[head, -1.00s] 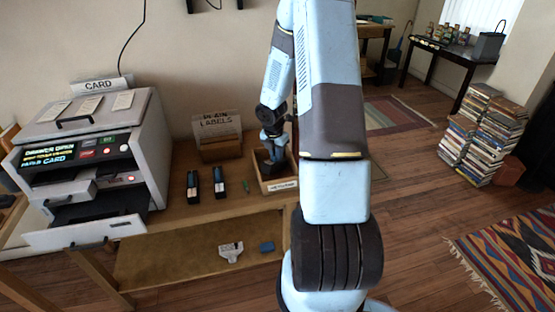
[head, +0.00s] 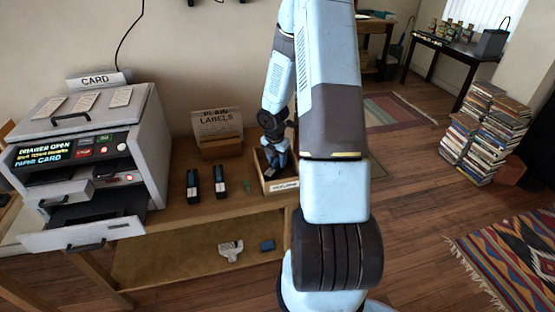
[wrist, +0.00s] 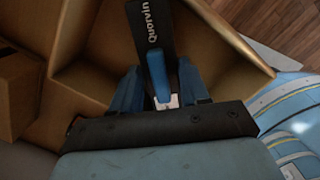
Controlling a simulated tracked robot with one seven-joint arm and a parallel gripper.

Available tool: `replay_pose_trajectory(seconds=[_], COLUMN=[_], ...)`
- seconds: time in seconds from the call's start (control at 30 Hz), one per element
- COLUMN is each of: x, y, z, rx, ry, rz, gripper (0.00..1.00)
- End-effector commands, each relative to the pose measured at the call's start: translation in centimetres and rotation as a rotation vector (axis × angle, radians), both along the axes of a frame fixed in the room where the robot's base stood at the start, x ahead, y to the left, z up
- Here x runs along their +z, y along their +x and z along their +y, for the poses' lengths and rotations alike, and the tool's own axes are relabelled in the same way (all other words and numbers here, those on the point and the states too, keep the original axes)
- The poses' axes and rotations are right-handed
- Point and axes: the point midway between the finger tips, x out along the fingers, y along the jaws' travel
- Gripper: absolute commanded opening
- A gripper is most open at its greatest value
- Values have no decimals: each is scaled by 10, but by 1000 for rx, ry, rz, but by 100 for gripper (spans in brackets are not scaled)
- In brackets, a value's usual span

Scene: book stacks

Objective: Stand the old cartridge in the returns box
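The returns box (head: 280,185) is a small open wooden box with a white label, at the right end of the table. My gripper (head: 279,160) is down inside it. In the wrist view, my gripper (wrist: 160,66) has a blue finger close on each side of the old cartridge (wrist: 150,22), black with the name "Quorvin" and a blue strip, and looks shut on it. The cartridge is within the box walls (wrist: 85,88). Its lower end and any contact with the box floor are hidden. In the head view my gripper mostly hides it.
Two dark cartridges (head: 192,186) stand on the table left of the box. A "Plain Labels" box (head: 218,128) is behind them. A grey card machine (head: 95,150) with an open drawer stands at left. A grey tag (head: 230,250) and a blue block (head: 267,245) lie on the lower shelf.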

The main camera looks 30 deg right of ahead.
Motion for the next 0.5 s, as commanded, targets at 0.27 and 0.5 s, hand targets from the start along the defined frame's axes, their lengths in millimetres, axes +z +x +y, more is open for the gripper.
replay_pose_trajectory(seconds=[0.27,0.5], x=[1,5], y=[1,1], z=[-1,-1], rx=[0,-1], ry=[-2,-1], rz=[-1,-2], gripper=[42,42])
